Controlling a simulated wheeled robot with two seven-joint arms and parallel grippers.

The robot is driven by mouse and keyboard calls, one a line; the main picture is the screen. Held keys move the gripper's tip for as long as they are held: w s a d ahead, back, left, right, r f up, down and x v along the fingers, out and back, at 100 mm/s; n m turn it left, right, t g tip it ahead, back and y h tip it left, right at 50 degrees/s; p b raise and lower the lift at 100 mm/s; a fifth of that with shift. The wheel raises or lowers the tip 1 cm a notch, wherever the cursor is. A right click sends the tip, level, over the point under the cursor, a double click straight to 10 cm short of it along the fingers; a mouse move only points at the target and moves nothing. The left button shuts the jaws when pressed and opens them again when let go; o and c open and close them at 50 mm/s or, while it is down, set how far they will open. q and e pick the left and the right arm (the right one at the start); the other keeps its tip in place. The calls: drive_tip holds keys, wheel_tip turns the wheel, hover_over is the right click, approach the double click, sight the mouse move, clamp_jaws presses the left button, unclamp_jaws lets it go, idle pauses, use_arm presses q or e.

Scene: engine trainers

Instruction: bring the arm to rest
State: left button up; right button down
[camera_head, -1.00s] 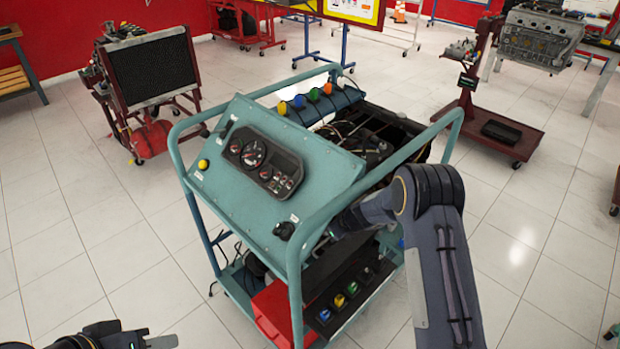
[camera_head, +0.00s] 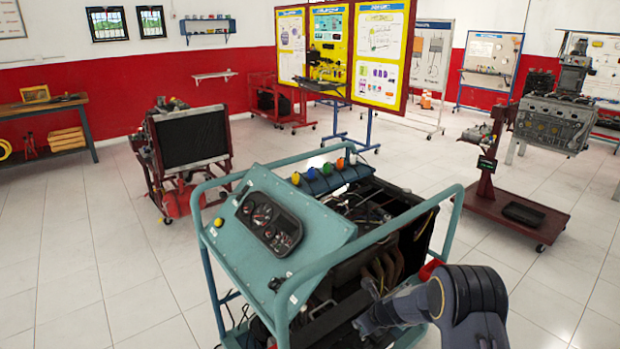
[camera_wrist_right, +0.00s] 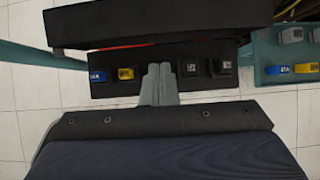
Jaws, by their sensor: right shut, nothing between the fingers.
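My right arm (camera_head: 465,300) comes in from the lower right of the head view and bends toward the open side of the teal engine trainer (camera_head: 300,215). Its fingertips cannot be made out there. In the right wrist view my right gripper (camera_wrist_right: 159,84) is shut and empty. Its fingers lie in front of a black strip (camera_wrist_right: 135,68) with blue, yellow and black blocks; whether they touch it I cannot tell. My left gripper is not in view.
The trainer's teal tube frame (camera_head: 375,247) is close to my right arm. A radiator stand (camera_head: 190,140) is at the left and a red engine stand (camera_head: 510,205) at the right. Poster boards (camera_head: 380,50) stand at the back. The tiled floor (camera_head: 75,250) at the left is clear.

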drive_tip(key=s+d+r+n+y, duration=0.1)
drive_tip(key=s+d+r+n, duration=0.2)
drive_tip(key=s+r+n, duration=0.75)
drive_tip(key=s+d+r+n+y, duration=0.1)
drive_tip(key=s+d+r+n, duration=0.15)
drive_tip(key=s+r, duration=0.95)
drive_tip(key=s+r+n+h, duration=0.1)
drive_tip(key=s+r+n, duration=0.1)
drive_tip(key=s+n, duration=0.5)
drive_tip(key=s+r+n+h, duration=0.1)
drive_tip(key=s+n, duration=0.5)
drive_tip(key=s, duration=0.6)
drive_tip(key=shift+d+r+n, duration=0.4)
drive_tip(key=shift+d+r, duration=0.05)
drive_tip(key=shift+r, duration=0.25)
drive_tip(key=shift+s, duration=0.1)
